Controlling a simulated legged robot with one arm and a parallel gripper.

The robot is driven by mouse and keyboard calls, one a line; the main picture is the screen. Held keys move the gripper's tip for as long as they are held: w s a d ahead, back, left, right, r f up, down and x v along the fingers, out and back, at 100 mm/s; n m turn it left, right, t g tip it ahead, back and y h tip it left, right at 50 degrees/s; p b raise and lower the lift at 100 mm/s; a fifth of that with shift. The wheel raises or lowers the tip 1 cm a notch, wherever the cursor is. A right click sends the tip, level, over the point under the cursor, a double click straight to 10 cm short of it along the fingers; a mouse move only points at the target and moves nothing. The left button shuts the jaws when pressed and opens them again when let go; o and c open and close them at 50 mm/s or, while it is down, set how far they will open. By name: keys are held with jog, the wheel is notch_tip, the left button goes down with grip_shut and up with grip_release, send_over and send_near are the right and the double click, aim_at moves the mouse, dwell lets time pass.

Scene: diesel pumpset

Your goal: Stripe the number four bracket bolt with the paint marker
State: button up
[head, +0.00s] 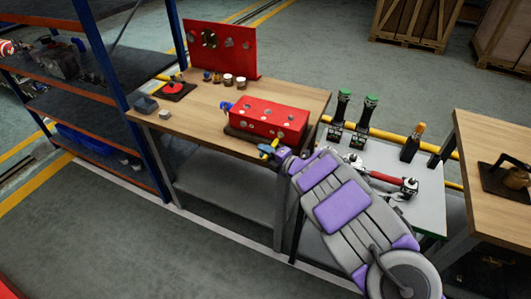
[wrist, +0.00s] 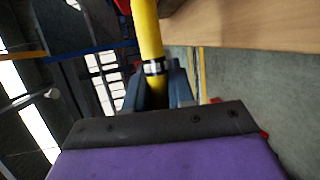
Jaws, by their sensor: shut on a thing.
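In the wrist view, my gripper (wrist: 160,88) is shut on a yellow cylinder, the paint marker (wrist: 148,32), which has a black and silver band near the fingers. The marker's far end runs out of the top of the wrist view. In the head view, my gripper (head: 272,150) is at the front edge of the wooden bench (head: 195,127), just in front of a red block (head: 268,117). The block has several pale round spots and a blue part at its left end. I cannot tell which spot is the number four bracket bolt.
A red upright panel (head: 222,50) stands at the bench's back, with several small cups (head: 228,80) before it. A grey table (head: 428,212) to the right holds green-topped tools (head: 369,112) and a red-handled tool (head: 385,178). Blue-posted shelving (head: 118,85) stands left.

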jog(key=shift+s+a, duration=0.3)
jog(key=shift+s, duration=0.45)
jog(key=shift+s+a, duration=0.25)
jog(key=shift+s, duration=0.55)
jog(key=shift+s+a, duration=0.3)
jog(key=shift+s, duration=0.45)
